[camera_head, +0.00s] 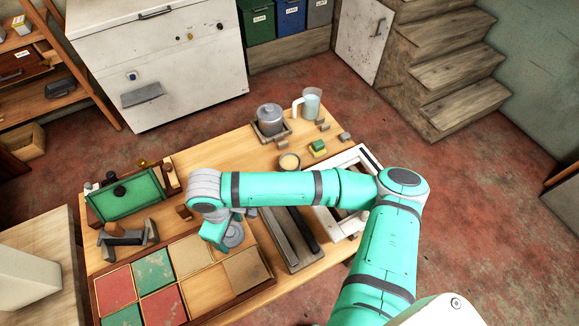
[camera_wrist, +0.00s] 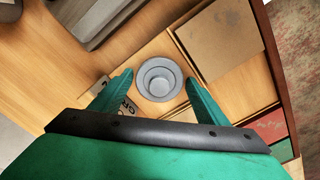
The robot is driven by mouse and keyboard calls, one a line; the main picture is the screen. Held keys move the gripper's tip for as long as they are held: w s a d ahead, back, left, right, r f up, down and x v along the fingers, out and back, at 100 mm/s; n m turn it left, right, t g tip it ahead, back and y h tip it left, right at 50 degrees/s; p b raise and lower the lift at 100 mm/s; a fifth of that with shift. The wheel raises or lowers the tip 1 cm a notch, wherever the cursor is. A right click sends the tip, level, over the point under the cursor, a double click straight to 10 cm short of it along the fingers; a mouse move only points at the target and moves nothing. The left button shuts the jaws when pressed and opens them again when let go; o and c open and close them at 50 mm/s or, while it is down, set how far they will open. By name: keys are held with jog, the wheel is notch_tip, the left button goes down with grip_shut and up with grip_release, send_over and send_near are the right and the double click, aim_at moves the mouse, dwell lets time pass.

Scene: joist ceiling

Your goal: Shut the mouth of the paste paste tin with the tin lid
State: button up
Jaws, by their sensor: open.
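A round grey metal piece (camera_wrist: 160,79), which looks like the tin lid, lies on the wooden table in the wrist view. It has a raised rim and a recessed middle. My gripper (camera_wrist: 159,80) is open, with one teal finger on each side of it. I cannot tell whether the fingers are down at its height or touch it. In the head view, a small round tin (camera_head: 289,161) with cream-coloured contents stands open behind my arm, probably the paste tin.
A tray of coloured tiles (camera_head: 149,259) fills the table's front left. A lidded grey pot (camera_head: 270,118), a clear jug (camera_head: 311,104) and a green-yellow sponge (camera_head: 317,148) stand behind the tin. A white frame (camera_head: 335,214) lies at right. A lettered block (camera_wrist: 128,108) lies by one finger.

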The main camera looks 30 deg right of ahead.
jog(key=c, duration=0.9)
jog(key=shift+r, duration=1.85)
jog(key=shift+r, duration=0.15)
jog(key=shift+r, duration=2.35)
